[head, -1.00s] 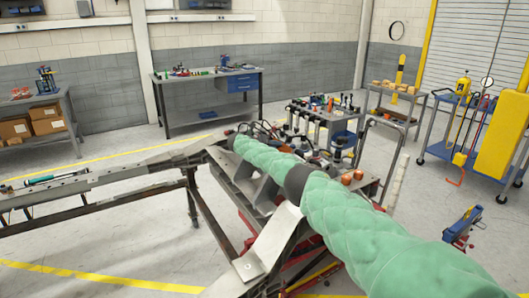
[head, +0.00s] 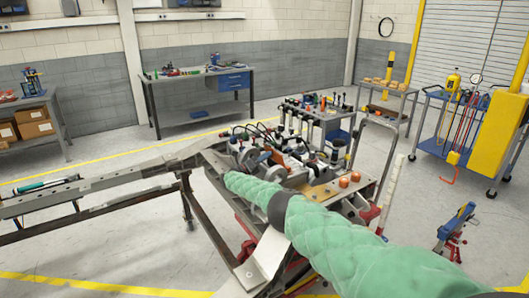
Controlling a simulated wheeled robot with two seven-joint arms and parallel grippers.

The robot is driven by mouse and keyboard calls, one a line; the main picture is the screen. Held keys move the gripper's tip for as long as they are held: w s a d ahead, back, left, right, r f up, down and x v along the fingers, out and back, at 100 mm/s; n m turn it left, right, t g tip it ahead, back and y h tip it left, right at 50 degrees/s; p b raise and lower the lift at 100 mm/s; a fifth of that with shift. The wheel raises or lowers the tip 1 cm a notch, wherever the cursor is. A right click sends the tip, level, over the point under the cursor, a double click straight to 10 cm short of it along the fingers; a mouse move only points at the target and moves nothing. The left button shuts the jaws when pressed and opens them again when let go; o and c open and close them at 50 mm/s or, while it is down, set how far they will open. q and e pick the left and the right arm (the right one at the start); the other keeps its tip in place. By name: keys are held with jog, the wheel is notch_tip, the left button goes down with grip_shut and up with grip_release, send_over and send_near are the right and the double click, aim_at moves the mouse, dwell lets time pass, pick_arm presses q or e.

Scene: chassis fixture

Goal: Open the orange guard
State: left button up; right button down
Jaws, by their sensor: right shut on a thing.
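My right arm, in a green quilted sleeve, reaches in from the lower right to the fixture (head: 325,190) in the middle of the head view. Past the sleeve's end, my right gripper (head: 266,153) is small and partly lost among grey parts and cables. It is shut at a small orange part, which looks like the orange guard (head: 279,158). The fingertips and the exact contact are too small to make out. The guard's angle cannot be told. My left gripper is not in view.
Two orange knobs (head: 344,182) sit on the fixture's right side. A long metal chassis rail (head: 110,184) runs to the left. A tool cart (head: 318,120) stands close behind. A blue-and-red stand (head: 455,230) is on the floor at right. Open floor lies at the left front.

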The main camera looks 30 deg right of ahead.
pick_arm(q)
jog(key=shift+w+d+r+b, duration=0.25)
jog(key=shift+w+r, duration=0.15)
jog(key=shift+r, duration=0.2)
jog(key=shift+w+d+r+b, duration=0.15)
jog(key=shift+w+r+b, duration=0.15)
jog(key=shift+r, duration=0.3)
pick_arm(e)
jog(key=shift+a+f+h, duration=0.25)
jog(key=shift+f+h, duration=0.25)
jog(key=shift+h, duration=0.3)
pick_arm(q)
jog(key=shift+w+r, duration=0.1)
pick_arm(e)
jog(key=c, duration=1.2)
grip_release()
